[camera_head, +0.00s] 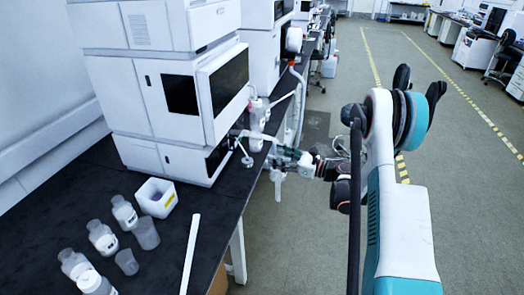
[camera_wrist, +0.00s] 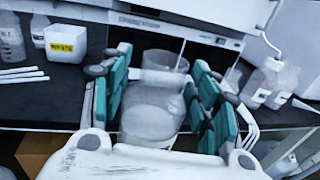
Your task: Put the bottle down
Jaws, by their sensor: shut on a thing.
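In the wrist view my gripper (camera_wrist: 158,95) has its teal fingers on both sides of a translucent white bottle (camera_wrist: 150,112) and is shut on it. The bottle looks upright and overlaps the front edge of the black bench (camera_wrist: 50,105). Its base is hidden behind my gripper's body, so I cannot tell whether it touches anything. In the head view my gripper (camera_head: 284,156) is at the bench's right edge, beside the white instrument stack. The held bottle cannot be made out clearly there.
A clear beaker (camera_wrist: 166,60) stands just behind the bottle. Bottles (camera_wrist: 262,82) stand to the right. A white box with a yellow label (camera_wrist: 66,42) and white sticks (camera_wrist: 22,74) are at the left. The instrument stack (camera_head: 165,85) bounds the back. Several bottles (camera_head: 102,237) stand at lower left.

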